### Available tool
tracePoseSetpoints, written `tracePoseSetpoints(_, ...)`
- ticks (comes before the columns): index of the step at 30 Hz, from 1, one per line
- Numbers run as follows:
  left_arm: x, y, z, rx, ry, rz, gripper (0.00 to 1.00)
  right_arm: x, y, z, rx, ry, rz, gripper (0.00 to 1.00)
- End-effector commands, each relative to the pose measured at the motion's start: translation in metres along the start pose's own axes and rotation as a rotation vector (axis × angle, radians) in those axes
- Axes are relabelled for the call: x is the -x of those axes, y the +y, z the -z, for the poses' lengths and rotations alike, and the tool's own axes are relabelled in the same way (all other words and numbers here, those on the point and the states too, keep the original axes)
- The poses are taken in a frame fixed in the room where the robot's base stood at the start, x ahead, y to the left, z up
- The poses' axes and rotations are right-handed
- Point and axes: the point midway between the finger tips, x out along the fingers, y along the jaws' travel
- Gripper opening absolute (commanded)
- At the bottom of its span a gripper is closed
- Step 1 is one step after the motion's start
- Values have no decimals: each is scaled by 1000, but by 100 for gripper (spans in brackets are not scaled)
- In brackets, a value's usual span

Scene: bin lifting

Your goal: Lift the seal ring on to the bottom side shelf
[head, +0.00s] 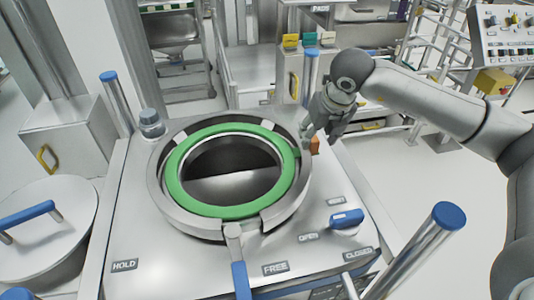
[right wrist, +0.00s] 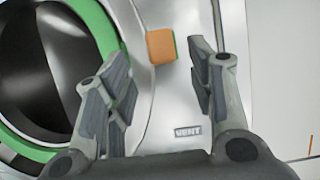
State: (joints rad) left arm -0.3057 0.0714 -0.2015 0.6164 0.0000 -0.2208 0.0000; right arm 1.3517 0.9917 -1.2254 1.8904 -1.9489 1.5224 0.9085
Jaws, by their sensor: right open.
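The green seal ring (head: 178,190) lies around the round opening of the metal housing, inside a grey clamp collar (head: 160,204). Part of the ring also shows at the left of the right wrist view (right wrist: 98,22). My right gripper (head: 318,136) is above the back right of the collar, beside the ring. In the right wrist view its two fingers (right wrist: 160,62) are spread, with nothing held. A small orange block with a green edge (right wrist: 161,46) shows between the fingertips, apart from them as far as I can tell. My left gripper is out of view.
A blue-handled lever (head: 241,275) stands at the front of the collar, and a blue knob (head: 347,218) sits at the right. Blue-capped posts (head: 447,215) rise at the corners. A rack with shelves (head: 250,88) is behind.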

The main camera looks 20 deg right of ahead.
Motion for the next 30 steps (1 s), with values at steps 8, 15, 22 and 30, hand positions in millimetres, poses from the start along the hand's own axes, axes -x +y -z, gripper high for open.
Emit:
tracePoseSetpoints(8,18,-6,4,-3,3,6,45,-22,-4,-3,0,4,-1,50)
tracePoseSetpoints(15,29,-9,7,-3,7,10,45,-53,-5,-3,1,2,-2,50)
tracePoseSetpoints(22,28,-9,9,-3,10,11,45,-58,-5,-3,1,0,-3,50)
tracePoseSetpoints(30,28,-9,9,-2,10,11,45,-57,-5,-3,1,0,-3,20)
